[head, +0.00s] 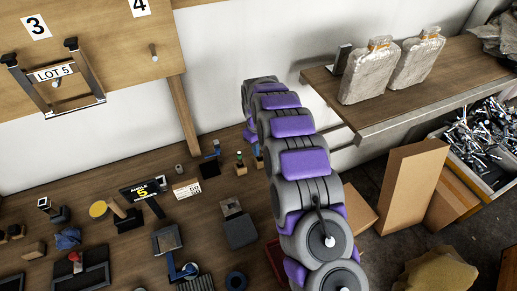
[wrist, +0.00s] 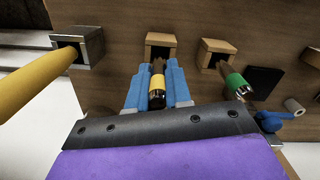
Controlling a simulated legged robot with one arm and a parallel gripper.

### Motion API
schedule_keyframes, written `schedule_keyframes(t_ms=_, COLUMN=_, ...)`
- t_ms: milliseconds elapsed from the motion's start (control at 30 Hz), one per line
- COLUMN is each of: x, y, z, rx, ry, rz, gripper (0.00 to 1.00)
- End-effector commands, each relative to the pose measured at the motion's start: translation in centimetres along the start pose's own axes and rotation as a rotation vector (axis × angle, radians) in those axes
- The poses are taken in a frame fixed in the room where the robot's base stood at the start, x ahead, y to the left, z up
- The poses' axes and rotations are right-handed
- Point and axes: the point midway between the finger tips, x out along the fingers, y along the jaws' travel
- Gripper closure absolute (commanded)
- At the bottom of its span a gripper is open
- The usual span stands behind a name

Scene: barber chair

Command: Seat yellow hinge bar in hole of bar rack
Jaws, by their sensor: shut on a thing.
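The yellow hinge bar (wrist: 157,88) has a brown end, a yellow band and a dark lower end. In the wrist view, the blue fingers of my gripper (wrist: 158,78) are shut on it, one on each side. Its brown end points at a square wooden socket (wrist: 163,39), apparently part of the bar rack. This end overlaps the socket's dark opening; I cannot tell whether it is inside. A similar bar with a green band (wrist: 235,82) stands in the wooden socket to the right. In the head view, my arm mostly hides the gripper and bar.
A metal socket (wrist: 86,44) and a thick yellow rod (wrist: 35,92) are at the wrist view's left. A black plate (wrist: 264,82) lies right of the green-banded bar. In the head view, several fixtures crowd the board, and a shelf (head: 430,82) stands at right.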

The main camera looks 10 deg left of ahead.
Motion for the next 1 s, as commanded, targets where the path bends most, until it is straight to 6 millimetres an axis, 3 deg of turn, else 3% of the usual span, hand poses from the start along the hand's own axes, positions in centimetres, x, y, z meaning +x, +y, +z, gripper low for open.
schedule_keyframes(t_ms=167, x=-0.1, y=0.0, z=0.0, rx=0.0, ry=0.0, rz=0.0, gripper=1.0)
schedule_keyframes(t_ms=200, x=0.0, y=0.0, z=0.0, rx=0.0, ry=0.0, rz=0.0, gripper=0.8)
schedule_keyframes(t_ms=467, x=0.0, y=0.0, z=0.0, rx=0.0, ry=0.0, rz=0.0, gripper=0.55)
schedule_keyframes(t_ms=767, x=-0.1, y=0.0, z=0.0, rx=0.0, ry=0.001, rz=0.0, gripper=0.55)
schedule_keyframes(t_ms=1000, x=-2.2, y=0.0, z=0.0, rx=-0.001, ry=0.002, rz=0.002, gripper=0.55)
